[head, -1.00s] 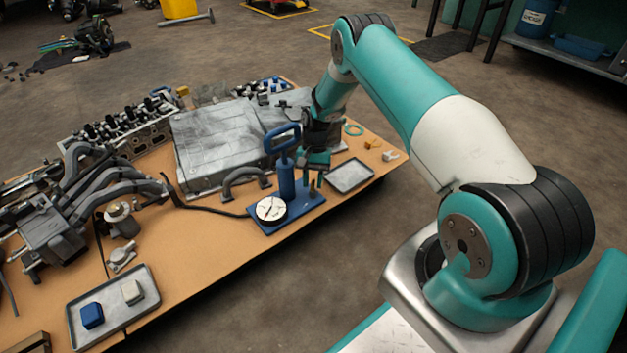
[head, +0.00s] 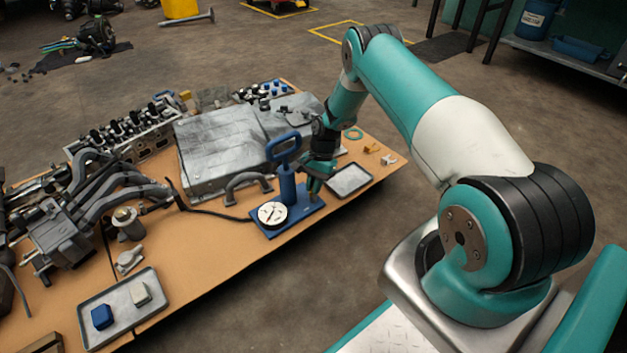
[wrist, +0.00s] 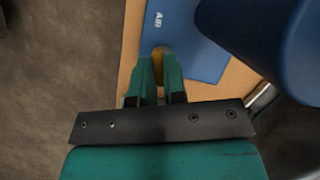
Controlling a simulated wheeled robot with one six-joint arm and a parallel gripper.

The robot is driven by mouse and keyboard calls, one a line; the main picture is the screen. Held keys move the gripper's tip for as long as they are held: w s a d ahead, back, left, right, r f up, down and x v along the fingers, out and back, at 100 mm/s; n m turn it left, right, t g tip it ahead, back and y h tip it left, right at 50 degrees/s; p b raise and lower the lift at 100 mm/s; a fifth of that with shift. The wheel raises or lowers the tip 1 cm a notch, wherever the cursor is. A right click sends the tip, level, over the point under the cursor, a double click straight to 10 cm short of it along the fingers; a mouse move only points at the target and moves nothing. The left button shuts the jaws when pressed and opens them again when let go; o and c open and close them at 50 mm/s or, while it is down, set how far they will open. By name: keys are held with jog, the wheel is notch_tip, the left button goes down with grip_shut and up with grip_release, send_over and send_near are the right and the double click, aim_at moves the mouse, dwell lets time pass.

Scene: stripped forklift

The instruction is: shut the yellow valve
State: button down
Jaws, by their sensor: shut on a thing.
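The yellow valve (wrist: 158,53) shows as a small yellow piece between my fingertips in the wrist view; the fingers hide most of it. It sits at the edge of a blue base plate (wrist: 195,45) marked "AIR", which also shows in the head view (head: 312,213). My gripper (wrist: 160,68) is shut on the yellow valve. In the head view my gripper (head: 312,186) is down at the right side of the blue pump (head: 288,187), and the valve cannot be made out there. A round white gauge (head: 272,213) stands at the plate's front left.
The pump's tall handle (head: 284,145) rises close beside my gripper. A grey tray (head: 350,180) lies to the right. A large grey metal case (head: 215,150) lies behind. A tray with a blue and a pale block (head: 125,330) lies front left.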

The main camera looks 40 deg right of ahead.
jog(key=shift+s+d+m+t+p, duration=0.1)
jog(key=shift+m+t+p, duration=0.45)
jog(key=shift+m, duration=0.6)
jog(key=shift+d+m+t+p, duration=0.1)
jog(key=shift+m+t+p, duration=0.15)
jog(key=shift+m+p, duration=0.7)
jog(key=shift+m, duration=0.3)
jog(key=c, duration=1.2)
grip_release()
jog(key=shift+a, duration=0.1)
jog(key=shift+r, duration=0.3)
jog(key=p+v, duration=0.2)
jog(key=v, duration=0.3)
jog(key=p+v, duration=0.2)
jog(key=v, duration=0.4)
jog(key=p+v, duration=0.2)
jog(key=v, duration=0.4)
jog(key=shift+s+d+f, duration=0.1)
jog(key=shift+d+f, duration=0.1)
jog(key=shift+d, duration=0.1)
